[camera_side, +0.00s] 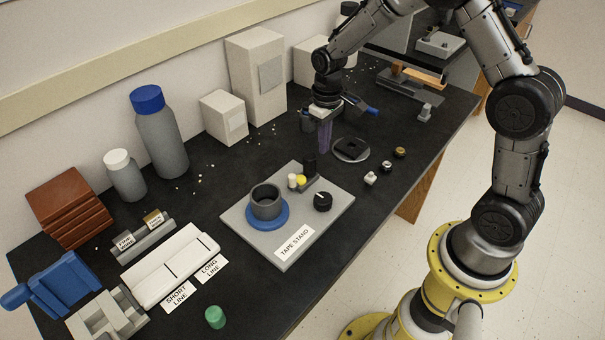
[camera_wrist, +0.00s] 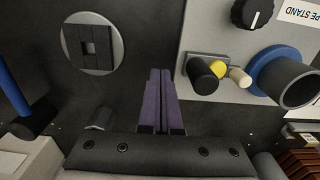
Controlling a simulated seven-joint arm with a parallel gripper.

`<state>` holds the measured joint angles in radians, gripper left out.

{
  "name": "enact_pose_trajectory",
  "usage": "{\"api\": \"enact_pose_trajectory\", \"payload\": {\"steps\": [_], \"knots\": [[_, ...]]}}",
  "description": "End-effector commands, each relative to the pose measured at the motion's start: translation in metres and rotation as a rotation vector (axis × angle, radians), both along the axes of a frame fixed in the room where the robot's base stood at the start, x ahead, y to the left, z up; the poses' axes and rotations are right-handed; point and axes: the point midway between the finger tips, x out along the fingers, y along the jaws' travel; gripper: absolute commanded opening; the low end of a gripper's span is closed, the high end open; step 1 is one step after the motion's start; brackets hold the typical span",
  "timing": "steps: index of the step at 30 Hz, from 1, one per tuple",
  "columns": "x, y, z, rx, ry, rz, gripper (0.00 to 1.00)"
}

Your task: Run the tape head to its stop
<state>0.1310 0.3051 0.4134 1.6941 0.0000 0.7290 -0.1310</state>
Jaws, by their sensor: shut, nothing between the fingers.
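The tape stand (camera_side: 335,212) is a grey plate with a "TAPE STAND" label, partly seen in the wrist view (camera_wrist: 212,30). On it stands a dark grey cup (camera_side: 266,200) on a blue disc (camera_side: 268,222). Beside the cup is a small assembly with a black post (camera_side: 309,165), a yellow round piece (camera_side: 301,181) and a cream peg (camera_side: 292,181). I cannot tell which part is the tape head or its stop. A black knob (camera_side: 322,201) with a white mark sits nearby. My gripper (camera_side: 325,150), with purple fingers (camera_wrist: 160,78), is shut and empty, off the plate's far edge and apart from the assembly.
A pale disc with a black square block (camera_side: 351,150) lies right of my gripper. Several small knobs (camera_side: 385,166) stand near the front edge. White boxes (camera_side: 256,80) and a blue-capped bottle (camera_side: 162,138) line the wall. A white tray (camera_side: 170,265) is at the left.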

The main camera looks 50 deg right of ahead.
Motion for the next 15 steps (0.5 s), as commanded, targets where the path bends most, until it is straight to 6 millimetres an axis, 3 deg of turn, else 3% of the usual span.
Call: {"api": "enact_pose_trajectory", "payload": {"steps": [15], "knots": [[0.000,0.012,0.000,0.000,0.000,0.001,0.00]]}}
